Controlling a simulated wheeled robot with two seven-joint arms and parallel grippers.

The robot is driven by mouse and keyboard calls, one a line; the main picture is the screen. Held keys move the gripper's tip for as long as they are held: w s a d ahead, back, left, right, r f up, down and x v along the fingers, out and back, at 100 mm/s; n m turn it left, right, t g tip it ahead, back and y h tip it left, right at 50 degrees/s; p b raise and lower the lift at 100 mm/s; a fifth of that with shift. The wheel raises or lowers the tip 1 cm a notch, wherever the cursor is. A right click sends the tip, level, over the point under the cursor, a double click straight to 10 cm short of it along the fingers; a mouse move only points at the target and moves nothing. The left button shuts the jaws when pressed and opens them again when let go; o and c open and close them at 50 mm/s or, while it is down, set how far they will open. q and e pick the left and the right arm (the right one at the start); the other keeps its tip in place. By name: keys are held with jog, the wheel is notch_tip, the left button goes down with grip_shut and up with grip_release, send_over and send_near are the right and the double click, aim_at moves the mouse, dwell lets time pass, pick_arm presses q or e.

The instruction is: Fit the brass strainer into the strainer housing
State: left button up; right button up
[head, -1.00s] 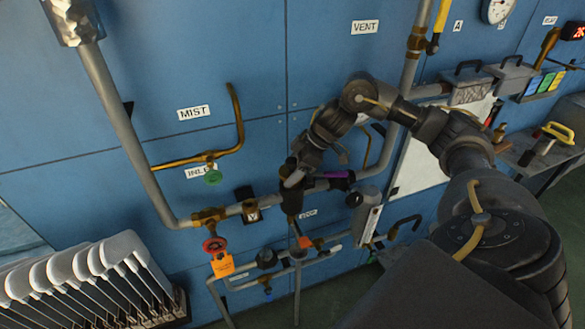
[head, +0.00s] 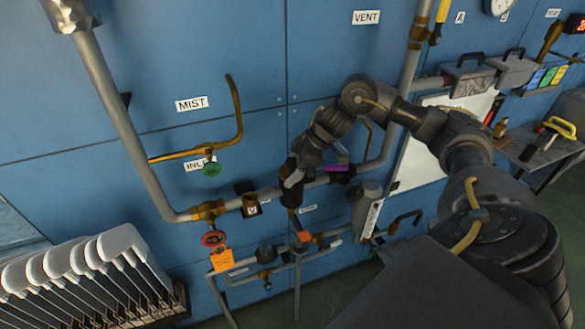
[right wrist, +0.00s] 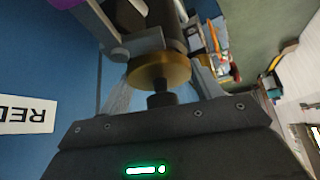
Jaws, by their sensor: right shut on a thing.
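The strainer housing (head: 291,194) is a dark upright cylinder on the grey pipe run at the middle of the head view. In the right wrist view it is the dark body (right wrist: 170,22) at the top. The brass strainer (right wrist: 160,73) shows there as a round brass disc with a black knob, close against the housing's end. My right gripper (right wrist: 168,66) has its fingers on both sides of the strainer and is shut on it. In the head view my right gripper (head: 295,179) is at the housing; the strainer is hidden there. How deep it sits, I cannot tell. My left gripper is out of view.
A purple-marked pipe section (head: 337,168) and a grey cylinder (head: 367,195) are close on the right. A rack (head: 178,300) stands lower left.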

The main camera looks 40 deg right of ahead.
jog(key=o, duration=1.3)
jog(key=shift+c, duration=0.2)
jog(key=b+v, duration=0.1)
jog(key=v, duration=0.8)
jog(key=shift+s+d, duration=0.1)
jog(key=shift+v, duration=0.8)
